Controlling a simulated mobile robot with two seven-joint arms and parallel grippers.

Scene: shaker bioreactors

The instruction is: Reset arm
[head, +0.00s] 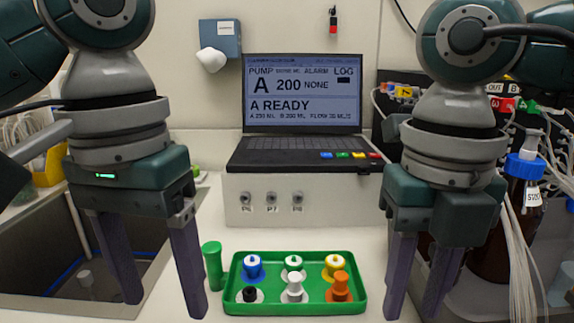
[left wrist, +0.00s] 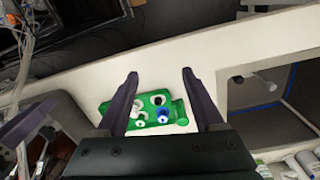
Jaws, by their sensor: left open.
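My left gripper (head: 163,306) is open and empty, its fingers pointing down over the counter left of the green tray (head: 295,309). In the left wrist view its fingers (left wrist: 160,73) are spread apart, with the green tray (left wrist: 178,112) seen beyond and between them. My right gripper (head: 416,308) hangs fingers down to the right of the tray; its fingers are apart with nothing between them. The tray holds several capped fittings, including a blue one (head: 253,266), a yellow one (head: 333,264), and an orange one (head: 340,287).
A green cylinder (head: 212,266) stands at the tray's left. A laptop (head: 303,100) reading "A READY" sits on a pale box with ports (head: 270,202) behind it. A sink basin (head: 40,250) opens at left. Bottles with tubing (head: 500,220) crowd the right.

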